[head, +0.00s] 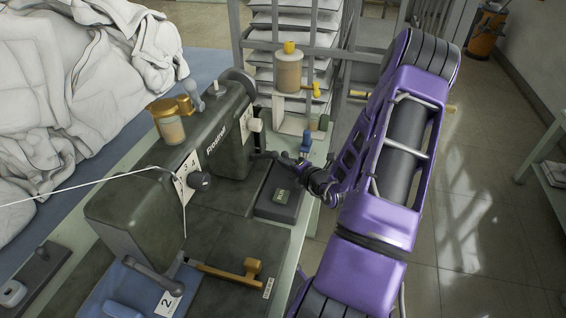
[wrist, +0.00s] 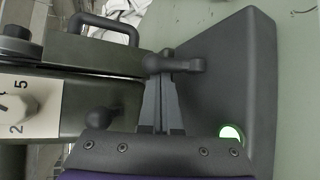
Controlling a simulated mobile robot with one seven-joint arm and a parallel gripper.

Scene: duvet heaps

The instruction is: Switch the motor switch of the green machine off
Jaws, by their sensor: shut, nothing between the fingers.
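The green machine (head: 165,185) is a dark green sewing machine on the table, and part of it shows at the left of the wrist view (wrist: 105,62). A dark box (head: 279,203) with a small green patch stands at its right end. In the wrist view the box (wrist: 240,65) carries a lit green lamp (wrist: 231,132) and a short dark lever with a rounded end (wrist: 185,65). My gripper (wrist: 163,80) is shut and empty, with its fingertips right at the lever; I cannot tell whether they touch. In the head view my wrist is just right of the box.
A numbered dial (wrist: 25,103) and a dark handle (wrist: 105,25) are close to the left of my gripper. A wire rack (head: 290,45) stands behind the machine. A white duvet heap (head: 70,90) lies at the left. Open floor (head: 470,200) is at the right.

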